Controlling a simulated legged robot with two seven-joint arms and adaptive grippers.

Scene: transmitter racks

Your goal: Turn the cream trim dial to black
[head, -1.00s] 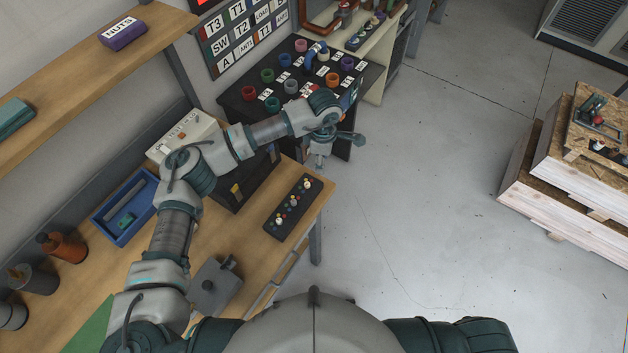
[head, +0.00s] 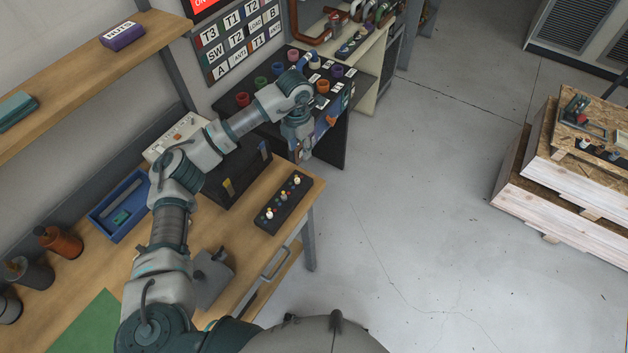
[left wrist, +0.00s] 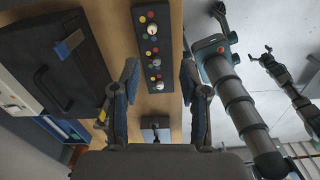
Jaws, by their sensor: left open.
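In the left wrist view the dials (left wrist: 151,32) stand out on the panel (left wrist: 142,17), ringed by small coloured dots. At this size I cannot tell which dial is cream or where each one points. My left gripper (head: 305,155) hangs beyond the panel, near the bench's far end. In the left wrist view its fingers (left wrist: 160,64) are apart, with nothing gripped between them; the panel shows beyond them.
A dark case (head: 238,178) stands beside the panel, with a blue tray (head: 119,205) to its left. Behind is a black desk (head: 345,112) with several coloured knobs. A grey block (head: 213,277) sits nearer me. The floor to the right is clear up to wooden crates (head: 565,190).

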